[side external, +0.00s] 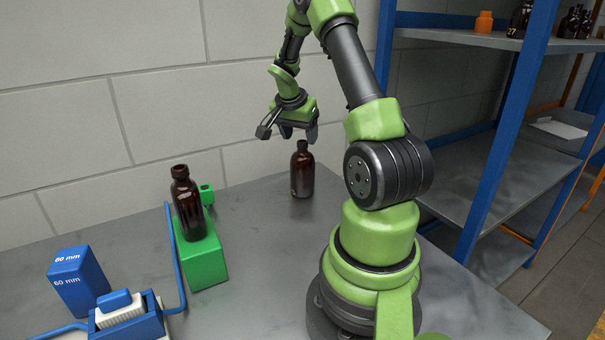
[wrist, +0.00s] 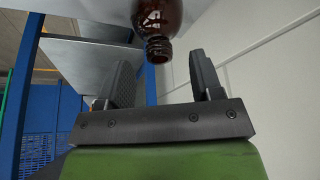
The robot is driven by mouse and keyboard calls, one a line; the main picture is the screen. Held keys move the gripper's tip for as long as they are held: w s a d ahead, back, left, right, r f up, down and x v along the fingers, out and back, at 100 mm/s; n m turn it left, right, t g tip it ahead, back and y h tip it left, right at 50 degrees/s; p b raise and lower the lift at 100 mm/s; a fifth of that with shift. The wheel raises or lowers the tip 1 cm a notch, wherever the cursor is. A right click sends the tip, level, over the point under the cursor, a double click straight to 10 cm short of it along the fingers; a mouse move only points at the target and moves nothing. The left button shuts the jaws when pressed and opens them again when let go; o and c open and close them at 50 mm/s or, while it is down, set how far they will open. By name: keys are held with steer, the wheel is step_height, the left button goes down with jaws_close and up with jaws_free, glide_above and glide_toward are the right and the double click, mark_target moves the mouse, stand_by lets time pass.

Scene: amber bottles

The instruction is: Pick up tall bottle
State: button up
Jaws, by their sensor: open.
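Two dark amber bottles with open necks stand upright. One bottle (side external: 302,174) stands on the grey table near the back wall. The other bottle (side external: 187,208) stands on a green block (side external: 205,262) further left. I cannot tell for sure which one is the tall bottle. My gripper (side external: 289,133) is open and empty, tilted, just above and slightly left of the table bottle's neck. In the wrist view, an amber bottle (wrist: 157,20) appears neck-down at the top, its mouth just past and between the fingertips of my gripper (wrist: 160,60). Most of its body is out of frame.
A blue box marked 60 mm (side external: 78,280) and a blue fixture with a white part (side external: 127,315) sit at front left. A blue tube (side external: 175,260) runs beside the green block. A small green piece (side external: 207,194) stands behind it. A shelf rack (side external: 490,180) stands right.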

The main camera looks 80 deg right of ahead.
mark_target(302, 142)
steer(key=x, duration=0.3)
steer(key=shift+f, duration=0.25)
steer(key=shift+c, duration=0.2)
jaws_close()
